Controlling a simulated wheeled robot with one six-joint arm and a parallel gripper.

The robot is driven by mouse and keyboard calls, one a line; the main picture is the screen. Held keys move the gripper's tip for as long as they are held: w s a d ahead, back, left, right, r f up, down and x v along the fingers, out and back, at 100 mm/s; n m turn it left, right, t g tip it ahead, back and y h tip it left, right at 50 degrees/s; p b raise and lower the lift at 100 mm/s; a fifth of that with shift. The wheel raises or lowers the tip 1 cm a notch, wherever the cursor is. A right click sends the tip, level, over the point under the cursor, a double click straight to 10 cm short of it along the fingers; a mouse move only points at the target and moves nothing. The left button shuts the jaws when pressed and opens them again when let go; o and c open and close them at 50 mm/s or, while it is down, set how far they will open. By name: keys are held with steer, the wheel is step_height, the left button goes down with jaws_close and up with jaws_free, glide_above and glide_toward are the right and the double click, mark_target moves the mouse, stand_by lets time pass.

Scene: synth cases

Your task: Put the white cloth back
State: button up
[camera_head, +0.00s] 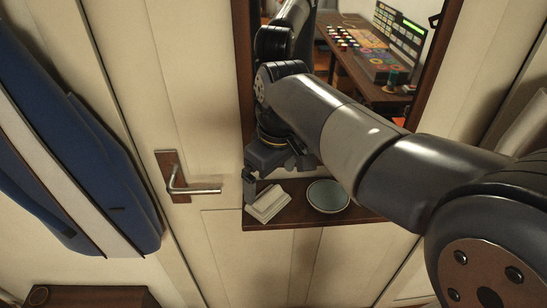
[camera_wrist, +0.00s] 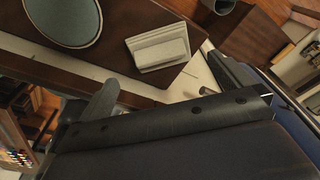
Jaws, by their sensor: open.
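The white cloth (camera_head: 268,204) is folded into a flat stack and lies on the brown wooden ledge (camera_head: 288,218) of the opening, near its left end. In the wrist view the cloth (camera_wrist: 160,48) lies flat, close to the ledge's edge, with its layers showing. My gripper (camera_head: 266,180) is just above the cloth in the head view. In the wrist view its fingers (camera_wrist: 165,84) are spread wide with nothing between them, and the cloth lies beyond them, apart from them. Part of my gripper is hidden by my arm in the head view.
A round grey-green dish (camera_head: 328,196) sits on the ledge right of the cloth. Through the opening, a table (camera_head: 372,75) holds coloured items. A dark cup-like object (camera_wrist: 219,5) is at the wrist view's top.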

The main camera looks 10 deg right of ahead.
mark_target(269, 194)
step_height(269, 194, up, 6)
steer(key=shift+s+d, duration=0.25)
steer(key=shift+s, duration=0.05)
steer(key=shift+f, duration=0.15)
steer(key=f, duration=0.7)
steer(key=w+a+f, duration=0.1)
steer(key=f, duration=0.3)
steer(key=shift+f, duration=0.25)
steer(key=shift+s+r+b, duration=0.15)
steer(key=shift+r+b, duration=0.15)
steer(key=shift+r, duration=1.55)
steer(key=shift+f, duration=0.1)
